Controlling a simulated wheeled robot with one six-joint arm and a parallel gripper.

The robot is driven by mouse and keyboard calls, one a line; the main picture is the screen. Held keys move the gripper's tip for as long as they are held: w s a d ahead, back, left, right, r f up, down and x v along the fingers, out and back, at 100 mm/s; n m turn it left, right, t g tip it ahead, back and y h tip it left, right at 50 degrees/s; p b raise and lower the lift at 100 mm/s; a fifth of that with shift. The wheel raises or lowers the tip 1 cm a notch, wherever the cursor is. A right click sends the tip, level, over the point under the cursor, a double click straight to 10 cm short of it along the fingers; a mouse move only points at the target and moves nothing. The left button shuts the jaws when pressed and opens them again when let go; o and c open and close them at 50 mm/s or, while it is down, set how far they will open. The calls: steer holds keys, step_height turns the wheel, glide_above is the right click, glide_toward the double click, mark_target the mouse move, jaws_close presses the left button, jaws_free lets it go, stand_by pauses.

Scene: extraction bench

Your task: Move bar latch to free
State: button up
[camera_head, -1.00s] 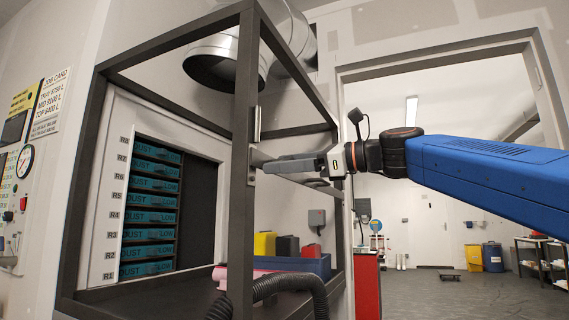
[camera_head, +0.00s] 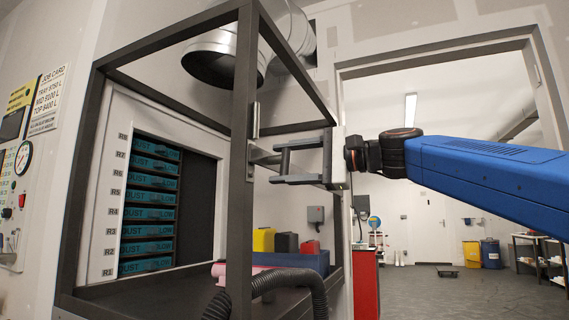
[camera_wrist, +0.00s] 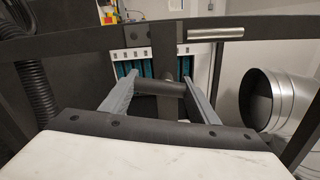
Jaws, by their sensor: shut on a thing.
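The bar latch (camera_head: 264,155) is a grey arm fixed by a plate to the dark front post of the frame. It reaches right toward my gripper (camera_head: 282,162), whose two dark fingers show one above the other. In the wrist view, a dark cylindrical grip of the latch (camera_wrist: 170,88) lies across the space between the fingertips of my gripper (camera_wrist: 162,86), with the latch arm running up behind it. My gripper is shut on this grip. The fingers partly hide the latch in the head view.
The dark frame post (camera_head: 238,200) stands beside the latch, with a silver vertical bar (camera_head: 256,120) just above. A rack of teal drawers (camera_head: 150,210) is inside the enclosure. A metal duct (camera_head: 215,65) hangs above. A black hose (camera_head: 290,280) and blue bin (camera_head: 300,260) are lower.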

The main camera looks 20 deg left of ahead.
steer(key=shift+w+n, duration=0.1)
steer(key=shift+n, duration=1.1)
steer(key=shift+f, duration=0.1)
steer(key=o, duration=1)
steer(key=shift+o, duration=0.2)
steer(key=shift+d, duration=0.1)
steer(key=s+d, duration=0.1)
steer(key=d, duration=1.6)
steer(key=shift+s, duration=0.15)
steer(key=shift+d, duration=0.1)
